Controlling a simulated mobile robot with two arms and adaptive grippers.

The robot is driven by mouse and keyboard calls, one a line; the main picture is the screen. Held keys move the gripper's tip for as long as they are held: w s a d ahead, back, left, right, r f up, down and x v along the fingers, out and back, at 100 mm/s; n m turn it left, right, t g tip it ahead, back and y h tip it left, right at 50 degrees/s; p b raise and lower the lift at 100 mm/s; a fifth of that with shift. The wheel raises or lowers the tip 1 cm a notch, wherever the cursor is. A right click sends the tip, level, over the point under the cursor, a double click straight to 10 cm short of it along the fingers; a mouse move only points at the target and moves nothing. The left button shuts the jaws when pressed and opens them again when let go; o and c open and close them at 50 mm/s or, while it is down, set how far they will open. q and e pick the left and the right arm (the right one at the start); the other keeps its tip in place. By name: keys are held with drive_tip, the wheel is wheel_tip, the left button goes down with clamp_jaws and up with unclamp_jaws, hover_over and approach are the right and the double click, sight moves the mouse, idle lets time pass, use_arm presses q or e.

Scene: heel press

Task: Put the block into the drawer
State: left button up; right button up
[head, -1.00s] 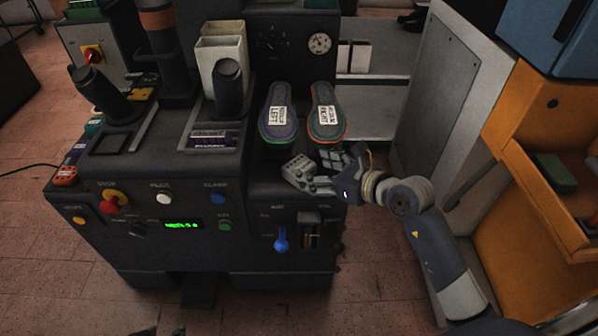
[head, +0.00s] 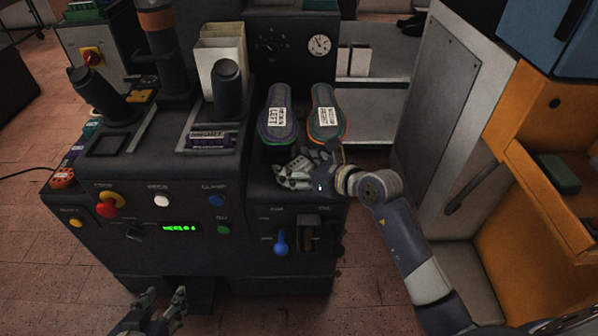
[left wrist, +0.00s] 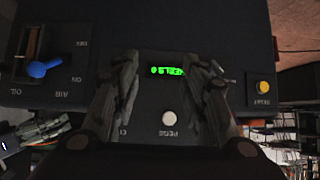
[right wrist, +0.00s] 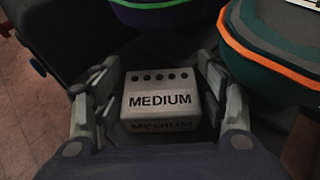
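A pale block (right wrist: 158,100) marked MEDIUM, with small holes along its top, sits on the dark machine ledge in the right wrist view. My right gripper (right wrist: 160,105) is open around it, one finger on each side; narrow gaps seem to show between fingers and block. In the head view my right gripper (head: 305,168) is low in front of the two shoes and mostly hides the block. My left gripper (head: 160,305) is open and empty, low before the machine front; in the left wrist view its fingers (left wrist: 172,85) frame the panel. An orange cabinet (head: 530,120) has an open compartment; I cannot tell whether this is the drawer.
The left shoe (head: 278,118) and right shoe (head: 326,115) stand just behind my right gripper. A blue lever (head: 281,242) and several buttons are on the machine front. A dark green block (head: 557,173) lies in the orange compartment. Floor is free before the machine.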

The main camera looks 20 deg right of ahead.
drive_tip(key=c, duration=1)
drive_tip(key=shift+o, duration=0.2)
drive_tip(key=shift+r, duration=0.1)
